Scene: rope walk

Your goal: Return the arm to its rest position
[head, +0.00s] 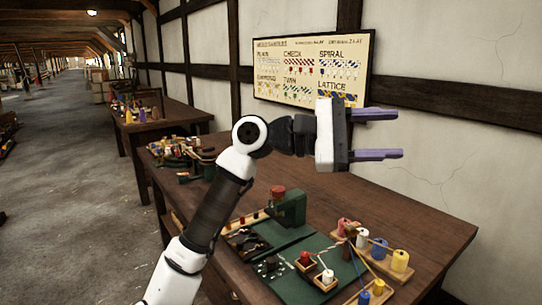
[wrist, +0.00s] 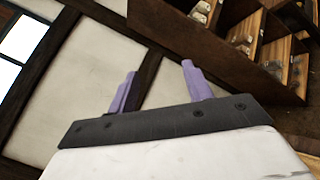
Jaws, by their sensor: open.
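My gripper (head: 378,134) is raised above the workbench in the head view, in front of the wall poster. Its two purple fingers point right and stand apart, with nothing between them. In the wrist view my gripper (wrist: 158,85) also shows open and empty, with the beamed wall behind it. My arm rises from the bottom of the head view, bends at the elbow joint, and runs level to the gripper. The gripper touches nothing that I can see.
Below is a wooden workbench (head: 420,210) with a green mat, a green device (head: 290,207) and several thread spools (head: 400,260). A poster (head: 310,65) hangs on the wall. A shelf (wrist: 225,45) shows in the wrist view. The floor (head: 70,200) at left is clear.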

